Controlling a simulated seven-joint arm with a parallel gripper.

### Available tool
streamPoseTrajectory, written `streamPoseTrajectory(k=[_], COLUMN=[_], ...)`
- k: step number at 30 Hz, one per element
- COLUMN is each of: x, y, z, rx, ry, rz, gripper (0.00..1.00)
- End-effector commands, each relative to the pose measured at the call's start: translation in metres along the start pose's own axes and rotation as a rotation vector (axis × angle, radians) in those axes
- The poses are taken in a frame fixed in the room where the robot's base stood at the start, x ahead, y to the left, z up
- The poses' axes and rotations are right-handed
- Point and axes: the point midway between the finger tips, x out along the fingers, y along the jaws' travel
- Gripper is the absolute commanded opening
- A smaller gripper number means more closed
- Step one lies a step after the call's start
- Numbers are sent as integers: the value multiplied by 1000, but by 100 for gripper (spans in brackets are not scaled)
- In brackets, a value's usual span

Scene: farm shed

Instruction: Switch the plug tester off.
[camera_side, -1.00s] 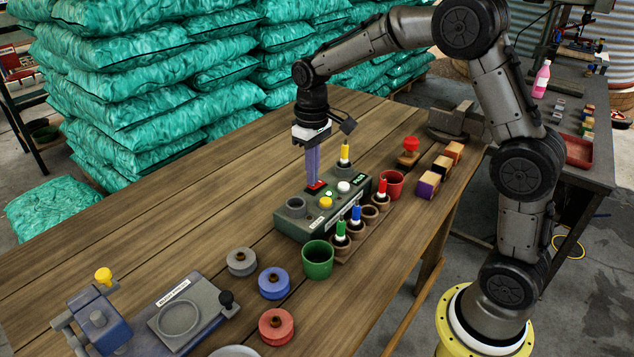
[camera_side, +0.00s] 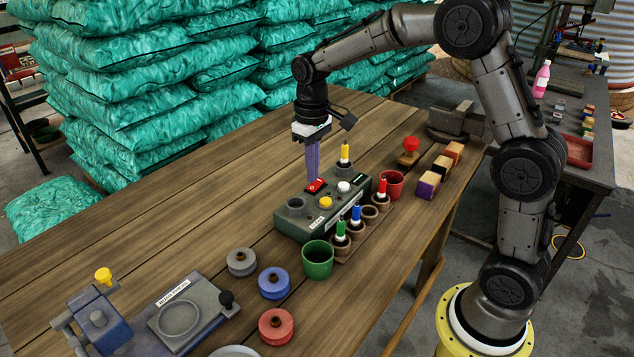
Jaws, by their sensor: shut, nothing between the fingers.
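The plug tester (camera_side: 290,222) is a dark green-grey box near the middle of the bench. Its red rocker switch (camera_side: 316,187) with a pale mark sits on the top. A yellow button (camera_side: 326,203), a white button (camera_side: 344,188) and a round socket (camera_side: 295,204) are beside it. My gripper (camera_side: 313,180) is shut and empty, pointing down close over the far side of the switch. I cannot tell whether the fingertips touch it.
A wooden rack (camera_side: 347,251) with green, blue and red plugs stands in front of the tester. A green cup (camera_side: 318,260) and a red cup (camera_side: 392,184) flank it. Coloured blocks (camera_side: 441,163) are to the right, spools (camera_side: 274,283) nearer left. The bench behind the tester is clear.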

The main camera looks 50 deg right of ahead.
Motion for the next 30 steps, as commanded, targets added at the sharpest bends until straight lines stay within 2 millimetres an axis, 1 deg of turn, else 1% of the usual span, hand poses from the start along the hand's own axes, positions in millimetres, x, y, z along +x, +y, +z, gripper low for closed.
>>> streamPoseTrajectory(k=[3,19,24,30], x=[-10,-48,-53,-54], y=[0,0,0,0], z=[0,0,0,0], rx=[0,0,0,0], ry=[2,2,1,1], rz=[0,0,0,0], gripper=[0,0,0,0])
